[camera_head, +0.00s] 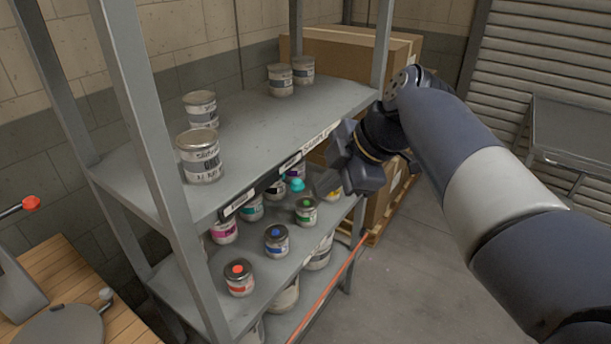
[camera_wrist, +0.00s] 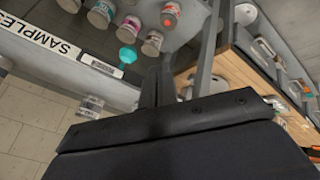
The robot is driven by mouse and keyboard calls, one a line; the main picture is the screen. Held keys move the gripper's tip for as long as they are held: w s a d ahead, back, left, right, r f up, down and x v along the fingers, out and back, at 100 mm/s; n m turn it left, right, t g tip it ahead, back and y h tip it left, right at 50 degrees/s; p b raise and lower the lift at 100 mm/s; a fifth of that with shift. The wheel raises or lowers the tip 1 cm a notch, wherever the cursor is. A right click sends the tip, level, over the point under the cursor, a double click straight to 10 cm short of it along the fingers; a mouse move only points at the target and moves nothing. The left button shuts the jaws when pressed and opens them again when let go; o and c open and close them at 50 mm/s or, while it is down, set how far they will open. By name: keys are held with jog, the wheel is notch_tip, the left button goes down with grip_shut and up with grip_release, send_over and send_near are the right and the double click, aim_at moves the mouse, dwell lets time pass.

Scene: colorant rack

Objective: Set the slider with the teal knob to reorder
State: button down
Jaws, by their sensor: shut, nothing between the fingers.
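The teal knob (camera_head: 298,184) sits at the front edge of the upper shelf, near the small middle label (camera_head: 290,163). In the wrist view the teal knob (camera_wrist: 127,54) is beside one end of a small white label (camera_wrist: 103,68). The lettering on that label is too small to read. My gripper (camera_head: 326,182) is shut and empty, just right of the knob in the head view. In the wrist view its fingertips (camera_wrist: 158,72) are right of and below the knob, with a gap visible. The slider's track is hard to make out.
A label reading SAMPLES (camera_wrist: 45,38) is on the same shelf edge; another label (camera_head: 240,203) is further left. Several cans with coloured lids, such as a red-topped can (camera_head: 239,278), stand on the shelf below. Cardboard boxes (camera_head: 345,55) stand behind the rack.

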aim_at(297, 185)
jog(key=w+a+f+p, duration=0.1)
jog(key=w+a+f, duration=0.2)
jog(key=w+f, duration=0.1)
jog(key=shift+w, duration=0.4)
jog(key=w+d, duration=0.2)
jog(key=w, duration=0.1)
jog(key=shift+d, duration=0.15)
jog(key=shift+s, duration=0.15)
dwell(0.4)
